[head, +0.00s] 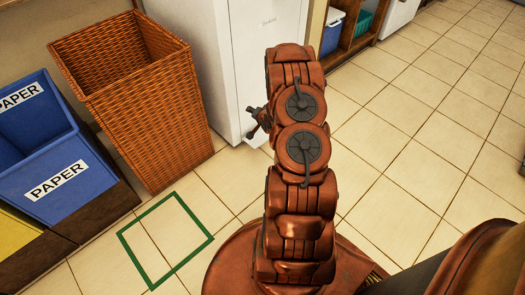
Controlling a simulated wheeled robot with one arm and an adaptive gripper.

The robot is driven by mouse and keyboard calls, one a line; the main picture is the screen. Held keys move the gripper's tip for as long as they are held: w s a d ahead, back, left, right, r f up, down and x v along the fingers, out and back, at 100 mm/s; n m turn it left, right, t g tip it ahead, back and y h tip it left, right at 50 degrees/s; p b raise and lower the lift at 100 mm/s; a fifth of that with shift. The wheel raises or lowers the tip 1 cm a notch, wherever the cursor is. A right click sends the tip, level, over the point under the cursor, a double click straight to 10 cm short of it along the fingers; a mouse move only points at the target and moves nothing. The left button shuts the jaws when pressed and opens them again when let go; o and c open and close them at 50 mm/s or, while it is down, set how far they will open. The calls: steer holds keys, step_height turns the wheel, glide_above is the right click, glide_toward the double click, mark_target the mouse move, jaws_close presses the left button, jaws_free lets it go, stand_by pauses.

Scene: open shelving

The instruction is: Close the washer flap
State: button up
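A tall white appliance (222,62) stands at the top centre; it may be the washer. Its front is partly hidden behind my raised arm, and I cannot make out a flap on it. A dark part of my gripper (257,121) shows just left of my arm, in front of the appliance's lower part. Most of the gripper is hidden by the arm, so I cannot tell whether it is open or shut, or whether it touches the appliance. I see nothing held.
A tall wicker basket (150,120) stands left of the appliance. Blue paper bins (57,182) are at the left edge. A wooden shelf (352,38) with boxes stands at the back. A green square outline (128,246) marks the floor. The tiled floor (425,125) is clear on the right.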

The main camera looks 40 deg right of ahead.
steer(key=s+d+f+m+t+b, duration=0.1)
steer(key=s+f+m+b, duration=0.15)
steer(key=f, duration=0.55)
steer(key=s+f+m+t+b, duration=0.1)
steer(key=f+t+b, duration=0.1)
steer(key=f+b, duration=0.35)
steer(key=m+t+h+b, duration=0.2)
steer(key=m+h+b, duration=0.1)
steer(key=m+b, duration=0.15)
glide_toward(257, 139)
steer(key=shift+s+d+f+p, duration=0.15)
steer(key=shift+s+d+f, duration=0.2)
steer(key=shift+f, duration=0.15)
steer(key=shift+s+d+f+p, duration=0.15)
steer(key=shift+s+d+f, duration=0.15)
steer(key=shift+f, duration=0.2)
steer(key=shift+w+d+f, duration=0.1)
steer(key=shift+w, duration=0.1)
steer(key=shift+b+x, duration=1.65)
steer(key=shift+x, duration=1.9)
steer(key=c, duration=0.7)
steer(key=shift+s, duration=0.1)
jaws_close()
